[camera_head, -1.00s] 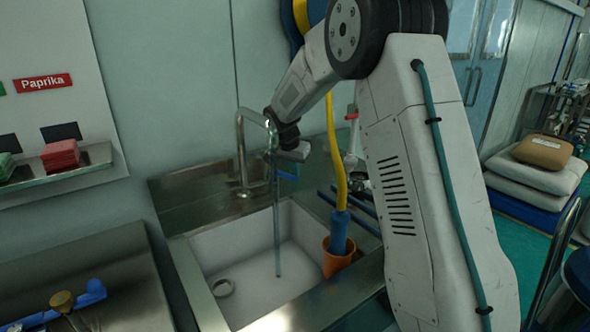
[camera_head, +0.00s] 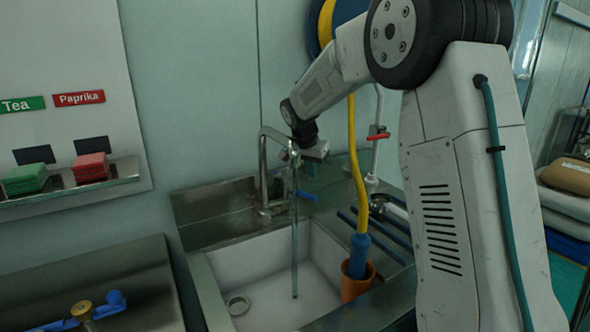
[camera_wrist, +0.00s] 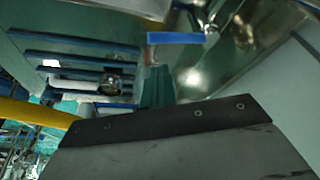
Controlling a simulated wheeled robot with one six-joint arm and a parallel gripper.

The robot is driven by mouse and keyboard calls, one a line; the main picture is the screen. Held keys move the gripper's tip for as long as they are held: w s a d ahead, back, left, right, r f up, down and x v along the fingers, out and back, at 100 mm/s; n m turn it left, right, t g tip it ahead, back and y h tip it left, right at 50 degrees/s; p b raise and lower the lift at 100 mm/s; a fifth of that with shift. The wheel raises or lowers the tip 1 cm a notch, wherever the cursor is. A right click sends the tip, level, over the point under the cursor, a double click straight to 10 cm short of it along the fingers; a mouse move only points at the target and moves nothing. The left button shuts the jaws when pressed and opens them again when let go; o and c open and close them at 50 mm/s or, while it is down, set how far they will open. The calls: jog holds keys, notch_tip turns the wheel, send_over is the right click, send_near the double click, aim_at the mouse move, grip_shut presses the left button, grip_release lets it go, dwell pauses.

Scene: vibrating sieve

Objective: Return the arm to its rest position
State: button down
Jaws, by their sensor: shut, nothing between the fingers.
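My arm reaches down from the upper right in the head view. My gripper (camera_head: 316,151) is small there, beside and slightly right of the faucet's (camera_head: 263,170) spout end, and its fingers are hard to make out. I see nothing held in it; it is shut. I cannot tell whether it touches the faucet. In the wrist view a dark bar with bolts and a grey plate fill the lower part.
A stream of water runs from the faucet into the white sink (camera_head: 226,268). A blue faucet lever (camera_head: 306,196) sits close below my gripper. A yellow hose (camera_head: 357,160) ends in an orange cup (camera_head: 356,283). A spice shelf (camera_head: 128,170) hangs at left.

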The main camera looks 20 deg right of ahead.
jog(key=shift+w+d+f, duration=0.1)
jog(key=shift+w+d, duration=0.05)
jog(key=shift+d, duration=0.25)
jog(key=d+r+m+t+y, duration=0.1)
jog(key=d, duration=0.3)
jog(key=s+a+r+n, duration=0.2)
jog(key=s+a+r, duration=0.2)
jog(key=s, duration=0.5)
jog(key=s+a+r+n, duration=0.25)
jog(key=s+a, duration=0.25)
jog(key=s, duration=0.5)
jog(key=s+a+f+n+g+y, duration=0.1)
jog(key=s+a+n, duration=0.2)
jog(key=s, duration=1)
jog(key=s+a+f+n+g+y, duration=0.1)
jog(key=s+a+n, duration=0.3)
jog(key=s, duration=0.9)
jog(key=shift+f, duration=0.7)
